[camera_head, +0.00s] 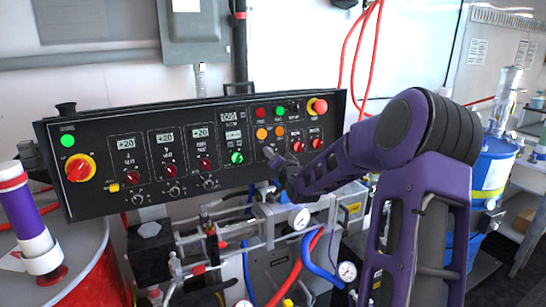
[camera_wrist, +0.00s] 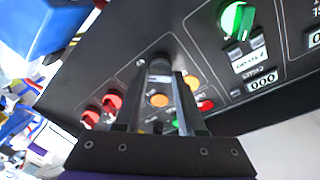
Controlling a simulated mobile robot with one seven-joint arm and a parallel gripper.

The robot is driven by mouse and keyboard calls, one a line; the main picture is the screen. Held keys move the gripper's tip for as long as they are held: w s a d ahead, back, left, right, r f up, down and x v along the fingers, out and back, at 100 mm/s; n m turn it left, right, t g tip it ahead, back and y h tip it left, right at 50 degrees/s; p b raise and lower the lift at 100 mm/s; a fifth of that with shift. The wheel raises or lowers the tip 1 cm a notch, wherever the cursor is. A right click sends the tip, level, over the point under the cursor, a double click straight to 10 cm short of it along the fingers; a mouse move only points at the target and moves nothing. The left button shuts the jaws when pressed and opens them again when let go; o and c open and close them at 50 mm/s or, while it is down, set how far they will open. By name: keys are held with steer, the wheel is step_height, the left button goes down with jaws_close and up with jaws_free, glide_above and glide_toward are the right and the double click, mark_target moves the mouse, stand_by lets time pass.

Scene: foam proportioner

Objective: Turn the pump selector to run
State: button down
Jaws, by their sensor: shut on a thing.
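The black control panel (camera_head: 215,190) stands upright across the middle of the head view. My gripper (camera_head: 272,158) is at its lower right part, below the orange buttons. In the wrist view my gripper (camera_wrist: 160,78) has its two fingers on either side of a dark knob (camera_wrist: 158,64), apparently the pump selector, and is shut on it. The fingers hide much of the knob, and I cannot read its label or pointer position. A green knob (camera_head: 236,157) sits to the left of my gripper; it also shows in the wrist view (camera_wrist: 236,20).
Orange buttons (camera_head: 261,133) and red knobs (camera_head: 297,146) lie close to my gripper. A red emergency button (camera_head: 319,106) is at the panel's upper right, and a red-yellow rotary switch (camera_head: 80,168) at its left. Pipes and hoses (camera_head: 312,255) crowd the space below.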

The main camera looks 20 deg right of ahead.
stand_by(0.3)
steer(key=c, duration=0.5)
jaws_free()
steer(key=s+a, duration=0.1)
steer(key=s, duration=1.6)
steer(key=shift+s+a+r+p, duration=0.2)
steer(key=shift+a+r+p, duration=0.15)
steer(key=shift+r, duration=0.1)
